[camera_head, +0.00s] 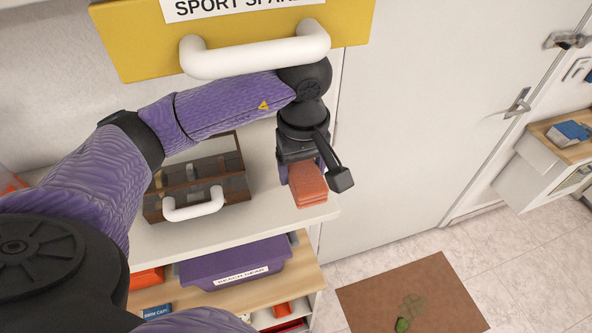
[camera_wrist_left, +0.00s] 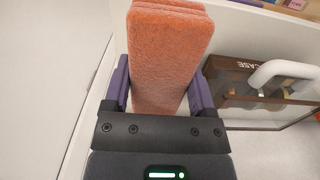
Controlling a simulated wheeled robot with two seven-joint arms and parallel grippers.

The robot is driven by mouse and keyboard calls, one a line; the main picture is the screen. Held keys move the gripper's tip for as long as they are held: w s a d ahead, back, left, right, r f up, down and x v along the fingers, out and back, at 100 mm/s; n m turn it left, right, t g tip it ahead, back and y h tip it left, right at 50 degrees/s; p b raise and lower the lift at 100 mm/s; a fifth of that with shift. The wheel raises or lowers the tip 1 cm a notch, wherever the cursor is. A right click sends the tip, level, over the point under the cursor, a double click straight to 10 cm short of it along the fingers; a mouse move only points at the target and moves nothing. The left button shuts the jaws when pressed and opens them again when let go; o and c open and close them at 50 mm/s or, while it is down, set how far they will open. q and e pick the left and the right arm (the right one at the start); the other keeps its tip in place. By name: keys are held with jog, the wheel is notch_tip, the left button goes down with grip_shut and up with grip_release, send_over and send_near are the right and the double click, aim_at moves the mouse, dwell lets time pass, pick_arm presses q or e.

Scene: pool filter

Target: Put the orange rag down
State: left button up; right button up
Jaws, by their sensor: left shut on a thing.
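The orange rag (camera_head: 308,188) is a folded, flat stack over the right end of the white shelf top, close to its front edge. My left gripper (camera_head: 303,176) is shut on the rag, which sticks out from between the fingers. In the left wrist view the rag (camera_wrist_left: 168,55) stands between the two purple fingers of the left gripper (camera_wrist_left: 160,90). I cannot tell whether the rag touches the shelf top. My right gripper does not show.
A brown case (camera_head: 199,180) with a white handle stands left of the rag on the white shelf top (camera_head: 262,220). A yellow box (camera_head: 130,47) with a white handle is above. A purple bin (camera_head: 215,265) sits on the shelf below. A brown mat (camera_head: 380,295) lies on the floor.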

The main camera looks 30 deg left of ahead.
pick_arm(q)
jog(key=w+a, duration=0.2)
jog(key=shift+w+a+r+p, duration=0.1)
jog(key=shift+a+p, duration=0.25)
jog(key=shift+a, duration=0.05)
notch_tip(320, 180, down, 7)
jog(key=shift+r+p, duration=0.15)
jog(key=shift+p, duration=0.8)
jog(key=shift+w+a+f, duration=0.1)
jog(key=shift+w+f, duration=0.05)
jog(key=shift+f, duration=0.25)
jog(key=o, duration=1.1)
notch_tip(320, 180, up, 8)
jog(key=shift+f+b, duration=0.1)
jog(key=shift+b, duration=0.5)
